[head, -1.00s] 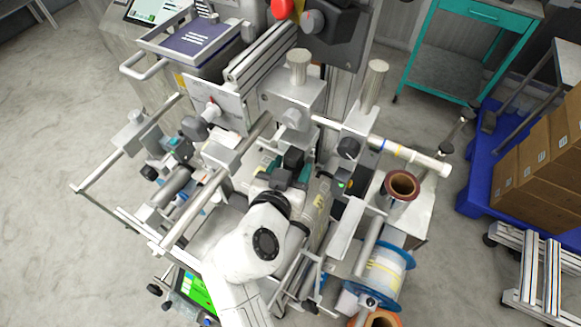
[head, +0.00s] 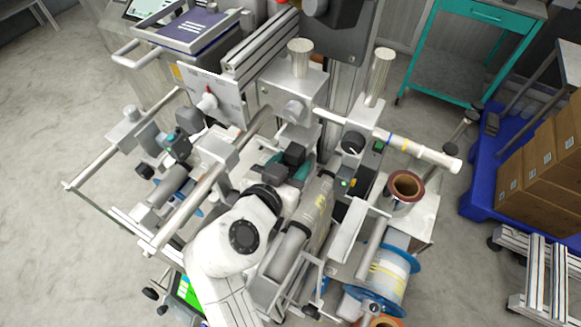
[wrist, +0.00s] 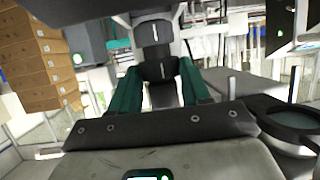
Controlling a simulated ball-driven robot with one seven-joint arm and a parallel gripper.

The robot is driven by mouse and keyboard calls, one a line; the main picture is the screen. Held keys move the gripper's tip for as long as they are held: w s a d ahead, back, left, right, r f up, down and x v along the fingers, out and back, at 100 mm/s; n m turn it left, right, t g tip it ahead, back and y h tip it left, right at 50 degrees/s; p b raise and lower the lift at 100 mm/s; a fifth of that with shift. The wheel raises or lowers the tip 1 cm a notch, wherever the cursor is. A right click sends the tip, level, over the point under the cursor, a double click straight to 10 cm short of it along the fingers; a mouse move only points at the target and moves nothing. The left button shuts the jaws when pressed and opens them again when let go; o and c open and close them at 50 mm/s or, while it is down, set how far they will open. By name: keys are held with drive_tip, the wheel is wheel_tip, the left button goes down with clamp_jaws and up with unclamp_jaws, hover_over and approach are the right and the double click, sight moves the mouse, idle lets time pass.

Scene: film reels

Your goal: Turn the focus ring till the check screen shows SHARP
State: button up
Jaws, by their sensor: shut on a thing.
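The focus ring (wrist: 158,70) appears as a dark cylinder with a white mark in the wrist view, below a pale section of the same barrel. My gripper (wrist: 160,84) has its teal fingers on both sides of the ring and is shut on it. In the head view my gripper (head: 286,168) is at the middle of the machine, with a black block (head: 294,153) by its fingers; the ring itself is hard to make out there. A screen with a bright green area (head: 188,292), possibly the check screen, is at lower left, partly behind my arm. I cannot read any word on it.
Rollers and rails of the machine crowd around my arm, including a long bar (head: 192,212) to the left. A brown-cored reel (head: 404,186) and a blue-flanged spool (head: 388,275) are at right. Boxes (head: 540,165) stand on a blue pallet (head: 480,190). The floor at left is clear.

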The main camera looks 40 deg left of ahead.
drive_tip(key=o, duration=1.1)
drive_tip(key=p+v, duration=0.3)
drive_tip(key=v, duration=0.7)
drive_tip(key=shift+s+d+r, duration=0.1)
drive_tip(key=shift+s+r, duration=0.15)
drive_tip(key=shift+s, duration=0.1)
